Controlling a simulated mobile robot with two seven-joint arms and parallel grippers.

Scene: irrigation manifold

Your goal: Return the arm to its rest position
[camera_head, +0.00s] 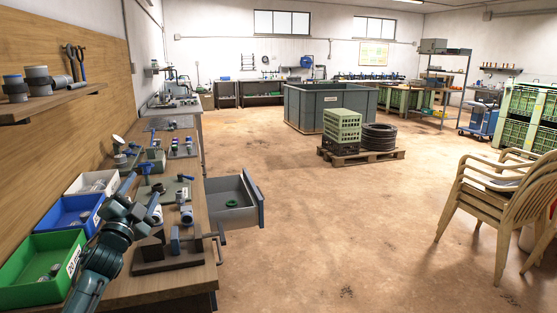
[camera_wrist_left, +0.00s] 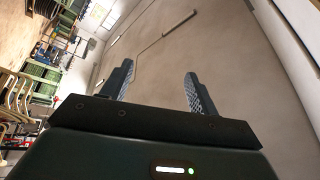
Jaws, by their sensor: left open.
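My left arm comes in from the lower left in the head view, over the workbench. My left gripper (camera_head: 144,187) is above the bench, near the fittings on it. In the left wrist view my left gripper (camera_wrist_left: 158,85) has its two fingers well apart with nothing between them. That view is tilted and shows wall, with the room at its left edge. My right gripper is in neither view.
The workbench (camera_head: 205,232) holds a green bin (camera_head: 22,295), a blue bin (camera_head: 52,218), a white bin (camera_head: 78,187) and several pipe fittings. An open drawer (camera_head: 236,217) juts out to the right. Stacked chairs (camera_head: 500,205) stand at the right.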

